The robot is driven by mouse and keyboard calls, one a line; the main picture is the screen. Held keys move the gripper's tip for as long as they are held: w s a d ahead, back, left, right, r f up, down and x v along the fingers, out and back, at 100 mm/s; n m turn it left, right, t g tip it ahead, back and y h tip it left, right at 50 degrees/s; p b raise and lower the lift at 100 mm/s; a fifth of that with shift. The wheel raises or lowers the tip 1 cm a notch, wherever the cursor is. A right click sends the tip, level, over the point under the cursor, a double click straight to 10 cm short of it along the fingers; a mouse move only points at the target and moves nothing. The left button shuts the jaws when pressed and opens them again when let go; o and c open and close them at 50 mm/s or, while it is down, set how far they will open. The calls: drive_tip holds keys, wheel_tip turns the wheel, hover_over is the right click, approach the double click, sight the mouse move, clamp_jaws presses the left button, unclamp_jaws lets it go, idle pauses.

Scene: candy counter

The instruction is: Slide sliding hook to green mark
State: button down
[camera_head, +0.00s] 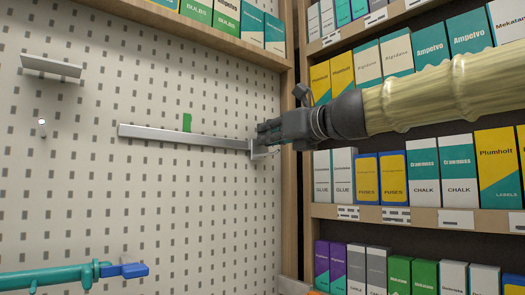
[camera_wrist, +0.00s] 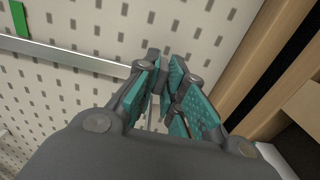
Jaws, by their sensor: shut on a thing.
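A grey horizontal rail (camera_head: 185,136) is fixed to a white perforated board. The green mark (camera_head: 187,122) stands just above the rail, left of its right end; it also shows at the top left of the wrist view (camera_wrist: 19,17). The sliding hook (camera_head: 258,152) is at the rail's right end, to the right of the mark. My gripper (camera_head: 268,133) is at that end, shut on the hook. In the wrist view my teal finger pads (camera_wrist: 165,95) close around it and hide most of it.
A wooden upright (camera_head: 291,200) stands close to the right of my gripper. Shelves of boxes (camera_head: 458,165) lie beyond it. A small grey ledge (camera_head: 52,67) and a teal pipe with a blue handle (camera_head: 125,270) are on the board. The board around the green mark is clear.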

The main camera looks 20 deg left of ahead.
drive_tip(key=shift+s+a+f, duration=0.1)
drive_tip(key=shift+s+a, duration=0.05)
drive_tip(key=shift+s, duration=0.05)
drive_tip(key=shift+s+a+b, duration=0.3)
drive_tip(key=shift+s+b, duration=0.1)
drive_tip(key=shift+s, duration=0.05)
drive_tip(key=shift+s+a, duration=0.1)
drive_tip(key=shift+s, duration=0.1)
drive_tip(key=shift+s+a+b, duration=0.55)
drive_tip(key=shift+s, duration=0.25)
drive_tip(key=shift+s+a+b, duration=0.5)
drive_tip(key=shift+s+b, duration=0.05)
drive_tip(key=shift+s, duration=0.25)
drive_tip(key=shift+s+a, duration=0.15)
drive_tip(key=shift+s, duration=0.05)
